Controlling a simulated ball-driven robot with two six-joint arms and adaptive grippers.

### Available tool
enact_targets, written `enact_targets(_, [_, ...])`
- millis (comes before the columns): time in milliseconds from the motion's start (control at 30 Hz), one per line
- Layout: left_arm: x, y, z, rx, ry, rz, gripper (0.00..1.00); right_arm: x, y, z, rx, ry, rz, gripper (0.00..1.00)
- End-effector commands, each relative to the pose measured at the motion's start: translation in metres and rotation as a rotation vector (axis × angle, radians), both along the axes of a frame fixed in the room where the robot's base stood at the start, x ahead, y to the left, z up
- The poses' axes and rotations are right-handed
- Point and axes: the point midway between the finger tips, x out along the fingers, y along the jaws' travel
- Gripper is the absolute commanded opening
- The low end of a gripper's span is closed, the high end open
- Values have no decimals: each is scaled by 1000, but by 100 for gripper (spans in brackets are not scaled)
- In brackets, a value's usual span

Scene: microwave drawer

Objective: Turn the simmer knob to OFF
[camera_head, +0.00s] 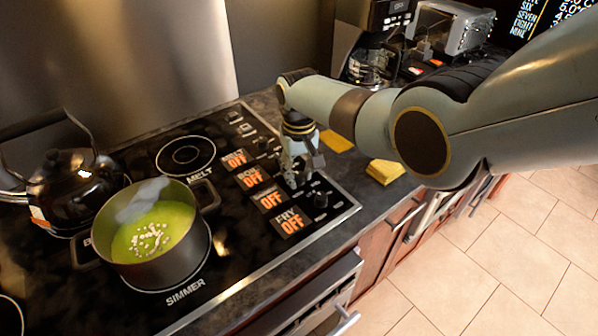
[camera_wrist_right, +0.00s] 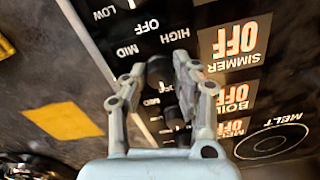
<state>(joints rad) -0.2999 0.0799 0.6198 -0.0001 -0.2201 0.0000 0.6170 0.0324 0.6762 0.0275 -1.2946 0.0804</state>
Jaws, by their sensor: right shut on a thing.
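The simmer knob (camera_wrist_right: 160,72) is a dark knob on the black cooktop, beside the lit SIMMER display (camera_wrist_right: 235,45), which reads OFF. My right gripper (camera_head: 296,181) reaches down over the knob column from the right. In the right wrist view its two fingers (camera_wrist_right: 157,64) are on both sides of the simmer knob, shut on it. In the head view the gripper hides this knob; the simmer display (camera_head: 270,200) also reads OFF there. My left gripper is not in view.
A pot (camera_head: 160,255) of green soup stands on the simmer burner, and a black kettle (camera_head: 75,185) is behind it at left. The fry knob (camera_head: 320,200) is close to my gripper. Yellow pads (camera_head: 384,172) lie on the counter, with a coffee maker (camera_head: 372,60) beyond.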

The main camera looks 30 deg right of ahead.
Motion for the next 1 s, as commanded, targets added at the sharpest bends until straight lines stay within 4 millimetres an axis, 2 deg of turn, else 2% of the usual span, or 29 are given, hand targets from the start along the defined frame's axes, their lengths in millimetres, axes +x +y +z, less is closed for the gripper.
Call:
enact_targets(100, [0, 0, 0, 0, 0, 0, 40, 1, 0, 1, 0, -2, 0, 0])
enact_targets(133, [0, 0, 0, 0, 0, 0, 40, 1, 0, 1, 0, -2, 0, 31])
enact_targets(300, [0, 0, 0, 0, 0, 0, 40, 1, 0, 0, 0, -1, 0, 51])
enact_targets(667, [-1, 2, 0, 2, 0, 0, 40, 1, 0, 6, 0, -3, -1, 51])
enact_targets(867, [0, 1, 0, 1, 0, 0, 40, 1, 0, 34, -1, -5, -1, 51])
enact_targets(1000, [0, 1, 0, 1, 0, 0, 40, 1, 0, 68, -1, -6, -1, 51])
